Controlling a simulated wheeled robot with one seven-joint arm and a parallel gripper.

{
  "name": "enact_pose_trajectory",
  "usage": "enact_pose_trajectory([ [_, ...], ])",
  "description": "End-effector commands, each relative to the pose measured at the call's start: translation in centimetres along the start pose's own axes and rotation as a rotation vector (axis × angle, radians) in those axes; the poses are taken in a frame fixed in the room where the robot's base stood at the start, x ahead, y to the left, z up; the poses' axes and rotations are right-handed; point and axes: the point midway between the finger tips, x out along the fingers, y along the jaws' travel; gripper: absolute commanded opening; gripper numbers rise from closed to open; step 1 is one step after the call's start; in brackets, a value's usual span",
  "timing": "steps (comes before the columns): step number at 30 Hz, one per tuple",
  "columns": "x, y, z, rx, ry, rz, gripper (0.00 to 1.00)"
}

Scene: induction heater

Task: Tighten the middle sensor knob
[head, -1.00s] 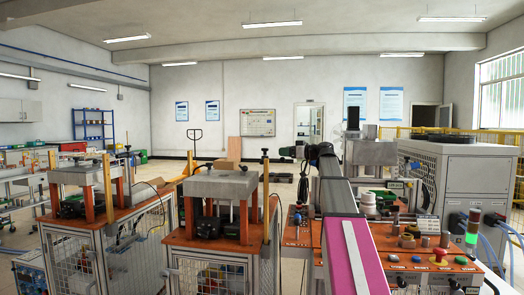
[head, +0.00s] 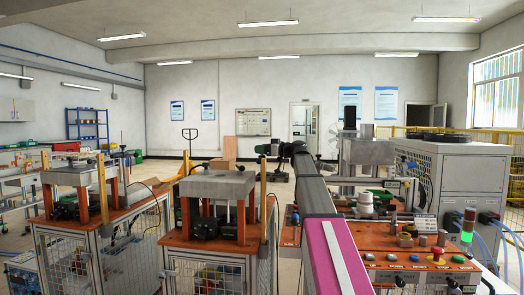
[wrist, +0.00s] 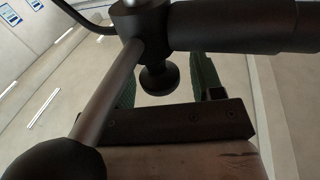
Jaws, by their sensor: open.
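In the wrist view a dark round knob (wrist: 158,80) hangs below a dark clamp (wrist: 142,22) that joins a thick horizontal cylinder and a slanting rod. I cannot tell whether it is the middle sensor knob. My gripper (wrist: 170,88) shows as two green textured fingers, one on each side of the knob in the picture, above a dark bar. The fingers are apart, with nothing visibly gripped; their tips are partly hidden behind the clamp and cylinder. I cannot tell the depth between fingers and knob. In the head view my arm covers the sensor area, and no sensor knob can be made out.
An orange-topped workbench (head: 400,258) with buttons, white parts and a lit green lamp (head: 467,238) stands at the right. A grey cabinet (head: 455,175) is behind it. Two caged press stations (head: 210,185) stand at the left. The rod and cylinder crowd the fingers.

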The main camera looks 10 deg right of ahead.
Motion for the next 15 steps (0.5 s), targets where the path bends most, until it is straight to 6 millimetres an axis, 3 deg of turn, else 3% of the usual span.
enact_pose_trajectory([
  [9,0.25,0.01,0.0,0.0,0.0,0.001,0.61],
  [11,0.24,0.0,0.0,0.0,0.0,0.001,0.44],
  [13,0.24,0.0,0.0,0.0,0.0,0.001,0.22],
  [14,0.24,0.0,0.0,0.0,0.0,0.001,0.14],
  [15,0.24,0.0,0.0,0.0,0.0,0.0,0.14],
])
